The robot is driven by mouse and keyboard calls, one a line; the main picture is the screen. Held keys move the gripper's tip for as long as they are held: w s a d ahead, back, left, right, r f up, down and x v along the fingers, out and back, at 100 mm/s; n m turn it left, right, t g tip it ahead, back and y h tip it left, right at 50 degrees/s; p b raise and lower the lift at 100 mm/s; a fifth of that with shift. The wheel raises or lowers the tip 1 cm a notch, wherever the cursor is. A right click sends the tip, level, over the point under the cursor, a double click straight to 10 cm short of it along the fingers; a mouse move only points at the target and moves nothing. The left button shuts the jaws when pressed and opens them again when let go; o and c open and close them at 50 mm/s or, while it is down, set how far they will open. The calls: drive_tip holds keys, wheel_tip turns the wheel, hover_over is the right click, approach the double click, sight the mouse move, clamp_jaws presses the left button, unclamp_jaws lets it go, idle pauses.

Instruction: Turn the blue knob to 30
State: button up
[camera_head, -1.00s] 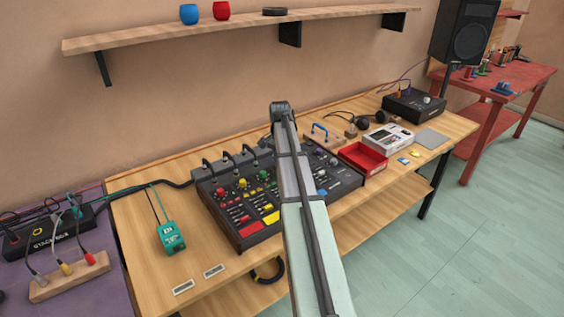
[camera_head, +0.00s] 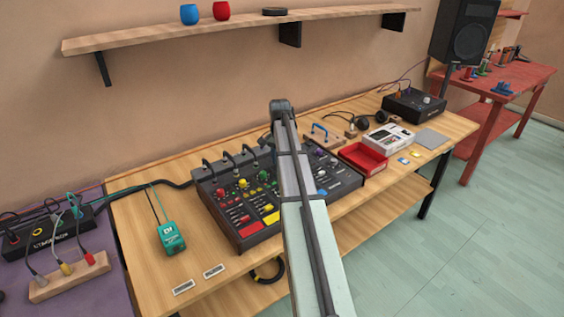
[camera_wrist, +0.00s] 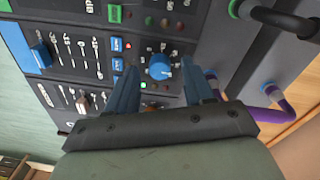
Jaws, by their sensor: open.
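The blue knob (camera_wrist: 160,66) is on the dark mixer panel in the wrist view, with printed marks around it and a pale pointer line that is too small to read. My gripper (camera_wrist: 159,70) is open, with one blue finger to the left of the knob and one to the right. A gap shows on both sides, and I cannot tell how far the fingertips stand above the panel. In the head view the mixer (camera_head: 250,215) stands on the wooden table, and my arm hides the blue knob and the gripper.
Near the knob are a green button (camera_wrist: 114,13), blue buttons and a blue fader cap (camera_wrist: 41,54). Purple cable plugs (camera_wrist: 269,90) stand close on the right. A red tray (camera_head: 364,158) and white box (camera_head: 388,137) lie right of the mixer in the head view.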

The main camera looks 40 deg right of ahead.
wheel_tip(320, 180, up, 13)
drive_tip(key=shift+w, duration=0.25)
idle(0.7)
